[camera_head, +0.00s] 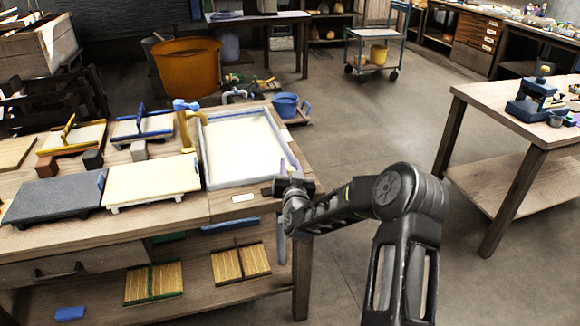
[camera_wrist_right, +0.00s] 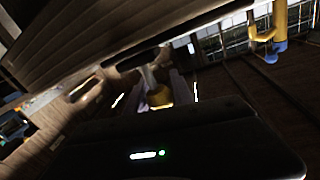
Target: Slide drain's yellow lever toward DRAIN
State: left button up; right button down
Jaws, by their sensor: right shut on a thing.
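My right gripper (camera_head: 287,186) is at the right front corner of the white vat (camera_head: 243,148), beside the table's right edge. In the right wrist view a small yellow piece (camera_wrist_right: 160,96), which looks like the drain's lever, sits between my gripper's fingers, and the jaws are shut on it. In the head view the gripper hides the lever and most of the drain. A lilac strip (camera_head: 285,148) shows just behind the gripper at the vat's right side. I cannot read any DRAIN marking. My left gripper is out of view.
A yellow tap with a blue top (camera_head: 184,107) stands at the vat's left. A white label (camera_head: 243,198) is on the table front. Moulds and boards fill the table's left. A blue bucket (camera_head: 286,105) is behind the vat. Open floor (camera_head: 350,130) lies to the right.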

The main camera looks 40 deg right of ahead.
dwell(0.5)
jog(key=a+b, duration=0.1)
jog(key=a, duration=0.1)
jog(key=w+a+b, duration=0.1)
jog(key=a, duration=0.1)
jog(key=w+a+b, duration=0.1)
jog(key=a, duration=0.1)
jog(key=shift+w, duration=0.1)
jog(key=c, duration=1.1)
grip_release()
jog(key=shift+a, duration=0.15)
jog(key=v, duration=0.7)
jog(key=shift+s+b, duration=0.3)
jog(key=shift+s, duration=0.05)
